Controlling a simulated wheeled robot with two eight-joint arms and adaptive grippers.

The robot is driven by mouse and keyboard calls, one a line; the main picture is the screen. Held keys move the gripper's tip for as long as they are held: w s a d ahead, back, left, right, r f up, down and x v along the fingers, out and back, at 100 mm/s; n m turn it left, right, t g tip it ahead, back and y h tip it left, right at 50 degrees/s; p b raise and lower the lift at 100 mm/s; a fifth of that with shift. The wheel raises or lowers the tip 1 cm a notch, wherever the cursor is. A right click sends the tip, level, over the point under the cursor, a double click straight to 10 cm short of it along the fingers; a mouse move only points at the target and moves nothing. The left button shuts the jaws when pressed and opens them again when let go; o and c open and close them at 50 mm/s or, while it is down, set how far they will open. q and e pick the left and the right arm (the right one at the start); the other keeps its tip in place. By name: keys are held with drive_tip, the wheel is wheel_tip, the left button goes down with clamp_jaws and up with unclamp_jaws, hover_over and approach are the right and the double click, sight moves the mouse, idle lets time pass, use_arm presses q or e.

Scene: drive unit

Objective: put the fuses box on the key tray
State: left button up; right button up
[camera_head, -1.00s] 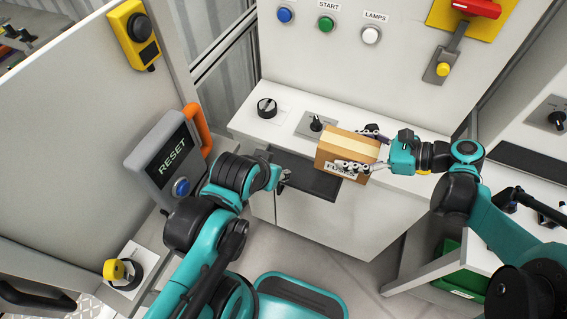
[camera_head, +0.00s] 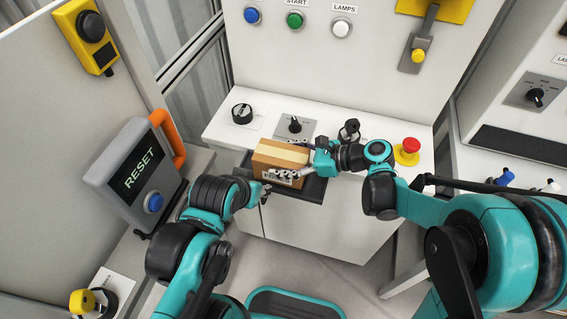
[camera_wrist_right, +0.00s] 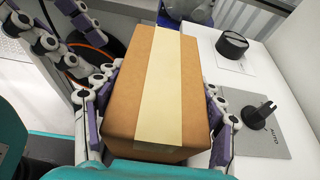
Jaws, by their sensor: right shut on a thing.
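The fuses box (camera_head: 281,155) is a brown carton with pale tape along its top and a printed label on its front. My right gripper (camera_head: 287,163) is shut on it, with fingers along two opposite sides, as the right wrist view shows (camera_wrist_right: 150,105). The key tray (camera_head: 313,190) is a dark flat shelf at the console's front, partly hidden by the box. The box is over the tray; I cannot tell whether it touches. My left gripper (camera_head: 264,191) is empty at the tray's left front corner, its fingers apart in the right wrist view (camera_wrist_right: 70,45).
A black knob (camera_head: 242,113) and a selector switch (camera_head: 295,126) stand on the white console behind the box. A red mushroom button (camera_head: 409,148) is to the right. The grey RESET panel (camera_head: 140,170) with an orange handle stands left of my left arm.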

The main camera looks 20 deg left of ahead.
drive_tip(key=shift+f, duration=0.55)
drive_tip(key=shift+r, duration=0.1)
drive_tip(key=o, duration=1.5)
